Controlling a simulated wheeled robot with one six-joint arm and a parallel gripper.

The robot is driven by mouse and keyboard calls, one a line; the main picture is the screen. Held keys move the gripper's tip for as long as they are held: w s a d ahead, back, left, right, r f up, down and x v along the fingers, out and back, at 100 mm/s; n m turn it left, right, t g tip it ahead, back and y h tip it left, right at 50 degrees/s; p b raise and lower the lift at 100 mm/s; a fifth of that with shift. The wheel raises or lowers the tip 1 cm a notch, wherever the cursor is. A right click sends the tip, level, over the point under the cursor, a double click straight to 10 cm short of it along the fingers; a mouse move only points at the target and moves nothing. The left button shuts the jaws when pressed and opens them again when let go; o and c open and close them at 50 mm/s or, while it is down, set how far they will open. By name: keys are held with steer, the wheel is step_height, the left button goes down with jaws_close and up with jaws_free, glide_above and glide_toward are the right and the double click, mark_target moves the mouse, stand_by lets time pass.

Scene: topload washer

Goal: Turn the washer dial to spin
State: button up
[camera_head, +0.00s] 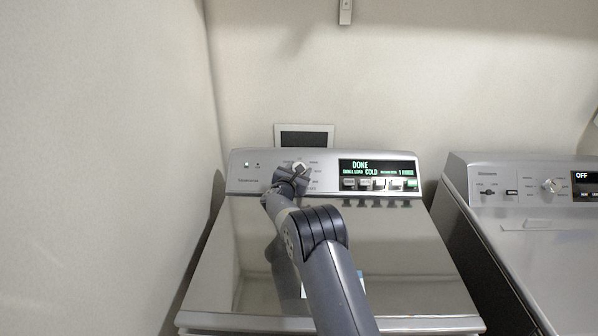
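The washer (232,262) is the silver top-load machine in the middle, with its lid closed. Its dial (299,166) is on the left half of the rear control panel, with small labels around it that are too small to read fully. The display (378,167) right of the dial reads "DONE", with "COLD" in the line below. My gripper (296,172) is at the dial, over its lower part. The fingers are small and partly merged with the dial, so I cannot tell whether they are open, shut or gripping it. The dial's pointer direction is not clear.
A second silver machine (548,240) stands at the right, its display (584,177) reading "OFF". A row of buttons (379,184) sits under the washer's display. A wall (95,180) runs close along the left side. A framed panel (304,136) is behind the washer.

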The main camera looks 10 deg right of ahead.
steer(key=shift+w+a+m+g+h+p, duration=0.1)
steer(key=shift+m+g+h+p, duration=0.1)
steer(key=shift+m+g+h, duration=1)
steer(key=shift+m+g+h+p, duration=0.15)
steer(key=shift+m+g+h, duration=0.4)
steer(key=shift+m, duration=1.15)
steer(key=shift+m+g+p, duration=0.3)
steer(key=shift+m+g, duration=0.55)
steer(key=shift+m, duration=0.05)
steer(key=o, duration=1)
steer(key=shift+c, duration=0.2)
steer(key=shift+b+v, duration=0.65)
steer(key=shift+v, duration=0.35)
steer(key=b+v, duration=0.2)
steer(key=v, duration=0.6)
steer(key=shift+s+a, duration=0.3)
